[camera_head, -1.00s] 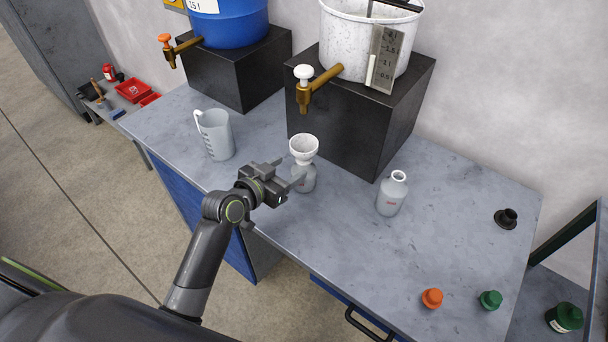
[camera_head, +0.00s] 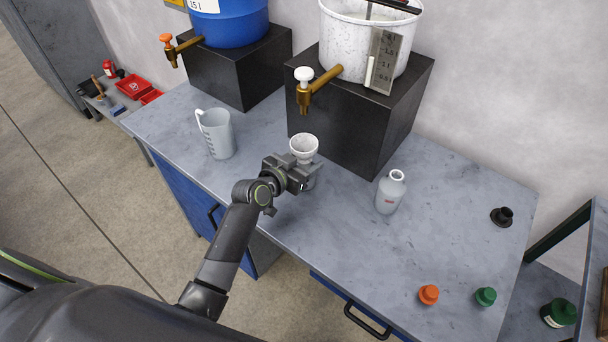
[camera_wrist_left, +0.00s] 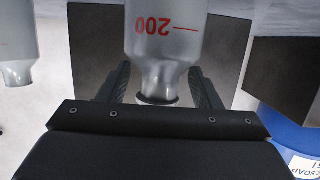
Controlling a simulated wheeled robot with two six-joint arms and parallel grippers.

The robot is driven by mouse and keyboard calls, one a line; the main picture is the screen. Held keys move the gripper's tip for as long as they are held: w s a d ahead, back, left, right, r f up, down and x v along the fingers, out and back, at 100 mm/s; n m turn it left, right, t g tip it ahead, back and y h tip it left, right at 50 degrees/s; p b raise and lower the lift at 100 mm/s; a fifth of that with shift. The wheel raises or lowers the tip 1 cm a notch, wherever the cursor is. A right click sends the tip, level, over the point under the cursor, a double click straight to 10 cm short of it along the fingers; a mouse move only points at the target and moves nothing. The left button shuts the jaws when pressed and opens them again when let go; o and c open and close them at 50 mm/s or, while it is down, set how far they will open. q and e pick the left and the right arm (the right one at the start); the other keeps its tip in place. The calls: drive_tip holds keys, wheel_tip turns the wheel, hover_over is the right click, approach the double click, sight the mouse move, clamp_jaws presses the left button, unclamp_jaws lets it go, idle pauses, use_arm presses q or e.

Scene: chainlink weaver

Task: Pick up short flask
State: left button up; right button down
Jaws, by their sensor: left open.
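A small translucent grey flask (camera_head: 309,183) stands on the bench with a white funnel (camera_head: 304,147) on top; my gripper partly hides it. A second translucent flask (camera_head: 390,193), open at the top, stands to the right. My left gripper (camera_head: 306,176) is open at the first flask, just below the funnel. In the left wrist view, the picture is upside down, and a flask (camera_wrist_left: 165,45) with a red 200 mark has its narrow neck between the two open fingers (camera_wrist_left: 160,88). I cannot tell whether the fingers touch it. My right gripper is not in view.
A black block (camera_head: 345,125) carrying a white tub (camera_head: 350,45) with a tap (camera_head: 318,90) stands close behind. A measuring jug (camera_head: 216,135) stands left. Orange (camera_head: 429,294) and green (camera_head: 486,296) caps and a black stopper (camera_head: 502,217) lie right. The bench front is clear.

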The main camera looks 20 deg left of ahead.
use_arm(q)
clamp_jaws()
drive_tip(key=shift+r, duration=0.1)
idle(0.5)
